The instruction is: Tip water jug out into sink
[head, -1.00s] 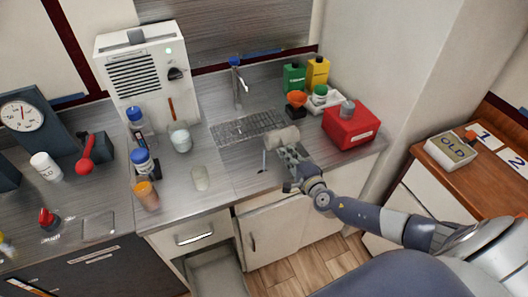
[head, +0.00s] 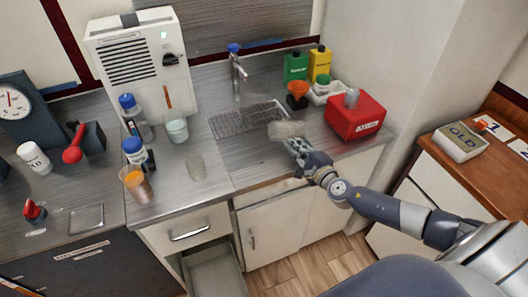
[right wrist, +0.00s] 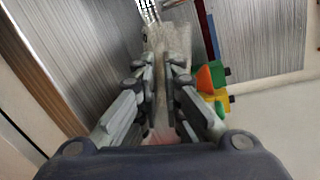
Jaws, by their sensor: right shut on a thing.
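My right gripper (head: 296,147) is shut on a pale, cloudy, rounded vessel, which I take to be the water jug (head: 285,130). The jug lies tilted on its side, held above the counter at the right end of the sink's grating (head: 240,121). A tap (head: 237,72) stands behind the grating. In the right wrist view the jug (right wrist: 172,48) extends ahead from between the fingers (right wrist: 166,82). Its mouth and any water inside cannot be made out. My left gripper is not in view.
A red box (head: 354,118) stands right of the jug. An orange funnel (head: 298,90), green bottle (head: 295,66) and yellow bottle (head: 319,64) stand behind it. A pale cup (head: 177,131) and several bottles stand left of the grating. A drawer (head: 210,270) is open below.

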